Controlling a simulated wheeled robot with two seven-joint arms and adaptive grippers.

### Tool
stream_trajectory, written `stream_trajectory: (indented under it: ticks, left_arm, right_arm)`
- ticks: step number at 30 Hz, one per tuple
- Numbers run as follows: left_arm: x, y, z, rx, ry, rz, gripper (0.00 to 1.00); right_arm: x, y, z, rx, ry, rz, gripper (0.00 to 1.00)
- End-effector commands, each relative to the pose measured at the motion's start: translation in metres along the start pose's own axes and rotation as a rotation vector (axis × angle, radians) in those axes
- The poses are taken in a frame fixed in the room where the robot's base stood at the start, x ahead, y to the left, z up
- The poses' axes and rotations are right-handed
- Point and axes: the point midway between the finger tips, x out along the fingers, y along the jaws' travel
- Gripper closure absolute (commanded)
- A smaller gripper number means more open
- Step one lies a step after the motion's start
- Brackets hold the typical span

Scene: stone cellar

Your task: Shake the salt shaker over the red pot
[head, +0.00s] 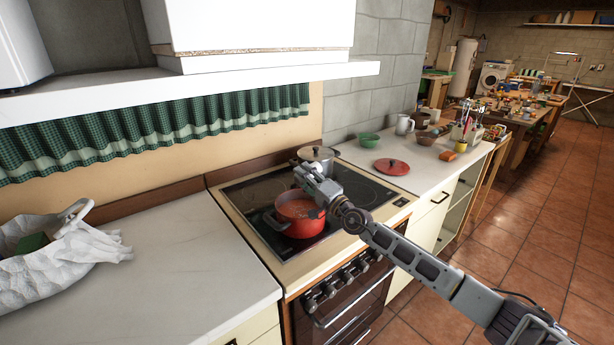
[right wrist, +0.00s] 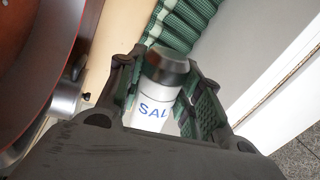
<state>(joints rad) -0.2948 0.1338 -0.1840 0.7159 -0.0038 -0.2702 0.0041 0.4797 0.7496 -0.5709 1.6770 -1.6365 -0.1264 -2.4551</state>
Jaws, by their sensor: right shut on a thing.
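The red pot (head: 299,218) stands on the front left part of the dark cooktop, uncovered, with reddish contents. Its rim and inside fill the left edge of the right wrist view (right wrist: 35,60). My right gripper (head: 312,180) is above the pot's far right rim in the head view. In the right wrist view it is shut on the salt shaker (right wrist: 157,98), a white cylinder with a dark cap and blue letters "SAL". I cannot make out the shaker in the head view. My left gripper is not in view.
A red lid (head: 391,167), green bowl (head: 369,140) and white jug (head: 404,124) are on the right counter. A white bag (head: 60,262) lies on the left counter, whose front is clear. A shelf (head: 240,82) hangs above.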

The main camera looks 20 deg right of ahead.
Motion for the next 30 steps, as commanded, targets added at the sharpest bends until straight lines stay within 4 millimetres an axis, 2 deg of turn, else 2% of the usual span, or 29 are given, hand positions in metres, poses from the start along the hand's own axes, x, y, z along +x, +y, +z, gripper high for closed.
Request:
stream_trajectory:
  ticks: [6,15,30]
  left_arm:
    - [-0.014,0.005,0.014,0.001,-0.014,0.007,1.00]
    - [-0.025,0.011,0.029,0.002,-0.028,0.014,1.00]
    - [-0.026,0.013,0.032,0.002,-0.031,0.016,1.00]
  right_arm:
    - [0.002,-0.006,-0.001,0.169,0.041,0.000,0.95]
    - [-0.003,-0.003,-0.008,0.349,0.091,0.001,0.95]
    - [-0.005,-0.001,-0.010,0.390,0.104,0.000,0.95]
